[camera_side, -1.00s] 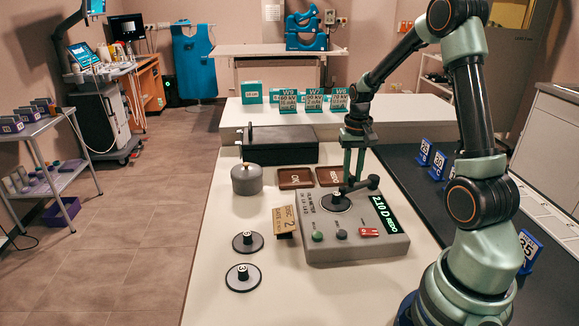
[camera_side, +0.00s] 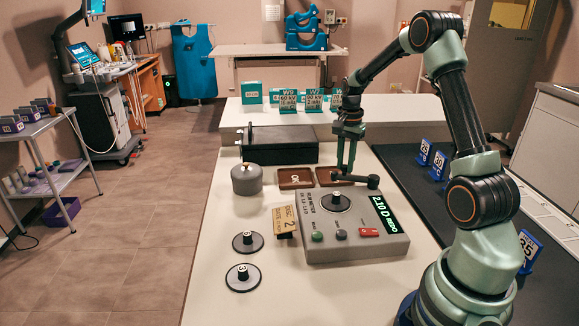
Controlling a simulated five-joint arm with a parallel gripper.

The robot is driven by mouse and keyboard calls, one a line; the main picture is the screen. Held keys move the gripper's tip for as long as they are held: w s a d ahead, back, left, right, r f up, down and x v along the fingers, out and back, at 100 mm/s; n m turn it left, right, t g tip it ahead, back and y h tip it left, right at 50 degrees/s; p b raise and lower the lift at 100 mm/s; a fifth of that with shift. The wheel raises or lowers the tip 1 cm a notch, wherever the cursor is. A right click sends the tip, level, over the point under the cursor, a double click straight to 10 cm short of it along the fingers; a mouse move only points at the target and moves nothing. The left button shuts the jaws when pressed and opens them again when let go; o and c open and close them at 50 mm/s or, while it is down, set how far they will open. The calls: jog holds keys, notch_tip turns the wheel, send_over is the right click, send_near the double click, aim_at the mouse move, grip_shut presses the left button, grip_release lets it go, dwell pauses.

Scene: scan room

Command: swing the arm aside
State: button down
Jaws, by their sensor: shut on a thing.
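The film meter (camera_side: 360,246) is a grey box on the white bench with a lit display (camera_side: 385,214) reading "2.10 D REDO". Its dark swing arm (camera_side: 358,179) runs left from a pivot at the back right of the box. My gripper (camera_side: 346,173) points down and is shut on this arm near its free end, partly hiding it. The arm lies behind a black disc with a numbered knob (camera_side: 336,199) on the meter's top. The disc is uncovered.
Brown trays (camera_side: 295,178) lie behind the meter, close to my gripper. A grey pot (camera_side: 246,180), black case (camera_side: 282,151), tan card (camera_side: 285,221) and two black discs (camera_side: 247,242) (camera_side: 243,277) stand on the left. Blue number markers (camera_side: 438,165) stand on the right.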

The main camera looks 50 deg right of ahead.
jog(key=shift+w+d+r+m, duration=0.1)
jog(key=shift+w+d+m, duration=0.1)
jog(key=shift+d+m, duration=0.15)
dwell(0.3)
jog(key=c, duration=0.7)
grip_release()
notch_tip(320, 180, up, 12)
jog(key=shift+r, duration=0.1)
